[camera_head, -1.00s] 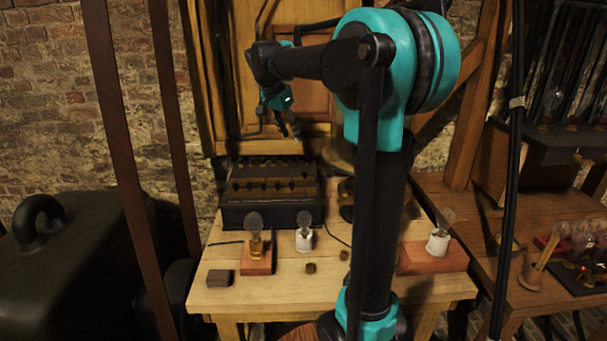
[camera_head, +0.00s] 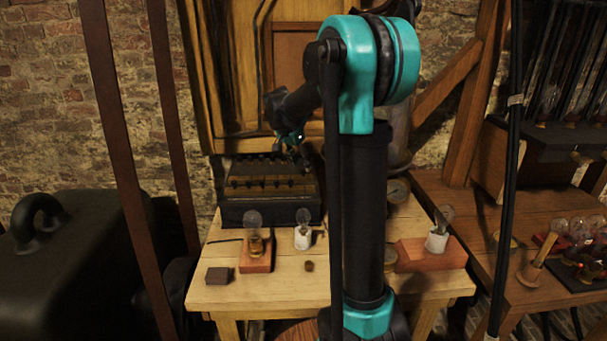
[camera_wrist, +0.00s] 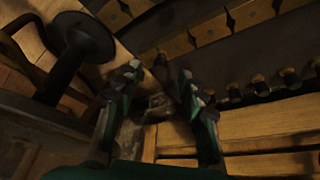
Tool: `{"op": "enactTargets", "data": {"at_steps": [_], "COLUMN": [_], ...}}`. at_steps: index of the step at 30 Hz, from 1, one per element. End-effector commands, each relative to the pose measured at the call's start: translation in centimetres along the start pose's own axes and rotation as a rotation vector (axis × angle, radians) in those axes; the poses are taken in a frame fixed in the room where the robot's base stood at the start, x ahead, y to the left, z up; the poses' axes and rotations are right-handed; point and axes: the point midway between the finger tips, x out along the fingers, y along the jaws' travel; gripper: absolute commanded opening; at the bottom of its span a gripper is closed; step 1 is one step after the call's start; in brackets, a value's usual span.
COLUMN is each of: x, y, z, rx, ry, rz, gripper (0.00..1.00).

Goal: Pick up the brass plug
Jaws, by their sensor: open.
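The dark box (camera_head: 268,212) with rows of brass blocks stands at the back of the wooden table. Dark knobbed plugs line its back edge; one row of plugs (camera_wrist: 262,85) shows at the right in the wrist view. I cannot tell for certain which is the brass plug. My gripper (camera_head: 303,158) is above the back right of the box, pointing down. In the wrist view my gripper (camera_wrist: 160,80) is open, fingers apart. A small dark upright piece (camera_wrist: 161,68) shows between and beyond the fingertips; whether they touch it is unclear. Brass blocks (camera_wrist: 212,28) show beyond.
On the table (camera_head: 260,292) stand a bulb on a red base (camera_head: 257,262), a white-socket bulb (camera_head: 303,238), a dark block (camera_head: 219,276) and a small brown piece (camera_head: 309,267). Another red base (camera_head: 430,254) is right. My arm hides the middle.

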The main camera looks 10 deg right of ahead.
Motion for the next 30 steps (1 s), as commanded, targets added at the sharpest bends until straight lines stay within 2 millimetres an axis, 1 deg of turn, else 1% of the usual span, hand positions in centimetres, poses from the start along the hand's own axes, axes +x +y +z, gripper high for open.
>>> {"op": "enactTargets", "data": {"at_steps": [1,3,6,13,14,23,24,30], "x": [0.8,1.6,2.3,2.4,2.4,2.4,2.4,2.4], "y": [0.0,0.0,0.0,0.0,0.0,0.0,0.0,0.0], "z": [0.0,0.0,0.0,0.0,0.0,0.0,0.0,0.0], "rx": [0.001,0.001,0.002,0.001,0.001,0.001,0.001,0.001], "ry": [0.0,0.0,0.0,0.0,0.0,0.0,0.0,0.0], "rz": [0.0,0.0,0.0,0.0,0.0,0.0,0.0,0.0], "gripper": [0.41,0.41,0.41,0.41,0.39,0.02,0.0,0.0]}}
